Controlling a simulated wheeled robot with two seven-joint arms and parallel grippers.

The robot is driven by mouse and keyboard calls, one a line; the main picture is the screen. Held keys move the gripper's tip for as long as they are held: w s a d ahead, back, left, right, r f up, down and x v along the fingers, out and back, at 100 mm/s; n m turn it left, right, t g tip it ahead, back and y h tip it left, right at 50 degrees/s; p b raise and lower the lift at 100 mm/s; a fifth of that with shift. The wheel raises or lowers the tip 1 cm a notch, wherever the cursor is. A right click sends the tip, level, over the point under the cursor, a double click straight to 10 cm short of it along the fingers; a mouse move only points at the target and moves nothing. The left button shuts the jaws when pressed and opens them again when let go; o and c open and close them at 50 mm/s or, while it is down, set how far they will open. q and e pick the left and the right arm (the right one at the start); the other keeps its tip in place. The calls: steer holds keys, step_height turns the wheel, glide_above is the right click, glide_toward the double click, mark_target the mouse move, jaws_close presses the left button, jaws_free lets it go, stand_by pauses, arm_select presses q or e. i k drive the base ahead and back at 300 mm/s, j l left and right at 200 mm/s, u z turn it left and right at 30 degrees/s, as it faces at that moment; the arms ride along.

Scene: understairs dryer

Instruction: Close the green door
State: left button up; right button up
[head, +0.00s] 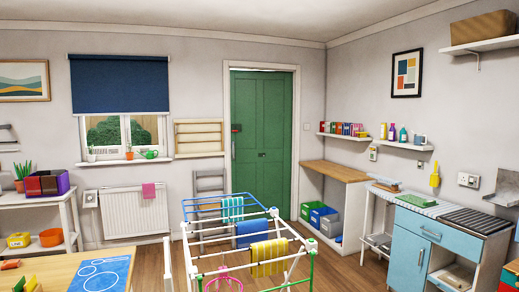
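The green door (262,115) stands in a white frame in the back wall, right of the window. It looks nearly flush with its frame; I cannot tell whether it is fully shut or slightly ajar. A small red and dark fitting (236,128) is at its left edge, and a small dark fitting sits near its middle. The drying rack hides its lower part. Neither of my grippers is in view.
A drying rack (201,267) with several cloths stands in front of the door. A wooden table (50,272) is at the front left, a blue cabinet (424,232) at the right. A wood-topped shelf unit (335,172) with bins stands right of the door. Floor shows between rack and cabinet.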

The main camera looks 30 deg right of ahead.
mark_target(261, 101)
steer(key=i+l+z, duration=0.65)
steer(key=l, duration=0.2)
steer(key=i+l+z, duration=0.7)
steer(key=z, duration=0.2)
steer(key=i+l+z, duration=0.1)
steer(key=i+z, duration=0.75)
steer(key=i+u, duration=0.25)
steer(key=i, duration=0.2)
steer(key=i+l+u, duration=0.1)
steer(key=i+u, duration=0.15)
steer(key=i, duration=0.25)
steer(key=i+l+u, duration=0.25)
steer(key=i, duration=0.2)
steer(key=i+j+u, duration=0.3)
steer(key=i+u, duration=0.15)
steer(key=i, duration=0.15)
steer(key=i+u, duration=0.5)
steer(key=i+l+u, duration=0.15)
steer(key=i+u, duration=0.3)
steer(key=i, duration=0.3)
steer(key=i+u, duration=0.25)
steer(key=i, duration=0.7)
steer(key=i+l+u, duration=0.2)
steer(key=i, duration=0.7)
steer(key=j, duration=0.1)
